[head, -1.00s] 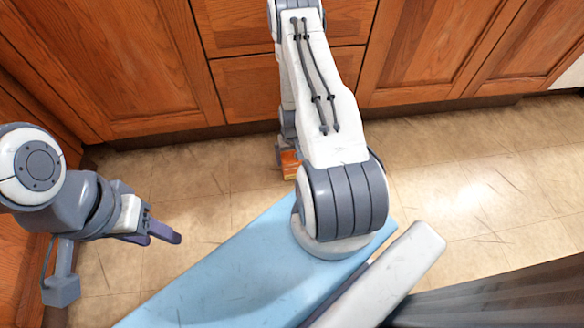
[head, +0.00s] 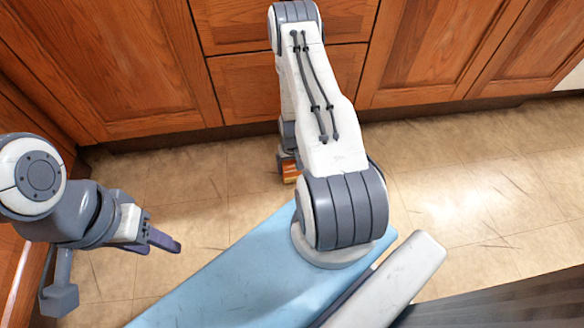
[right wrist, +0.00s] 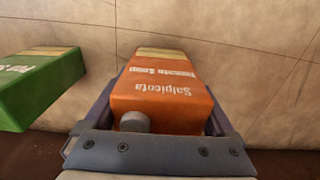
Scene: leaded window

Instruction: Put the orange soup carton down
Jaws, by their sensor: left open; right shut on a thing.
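The orange soup carton (right wrist: 160,92) is between the two fingers of my right gripper (right wrist: 165,100) in the right wrist view. Its lettering reads upside down, and a grey round cap shows at its near end. My right gripper is shut on it. In the head view only a small orange part of the carton (head: 290,172) shows, low in front of the cabinets; my right arm hides the rest. I cannot tell whether the carton touches the floor. My left gripper (head: 160,243) is open and empty at the left, well apart from the carton.
A green carton (right wrist: 38,88) is left of the orange one in the right wrist view, with a gap between them. Wooden cabinets (head: 140,70) line the back and left. The tiled floor (head: 470,180) is clear at the right.

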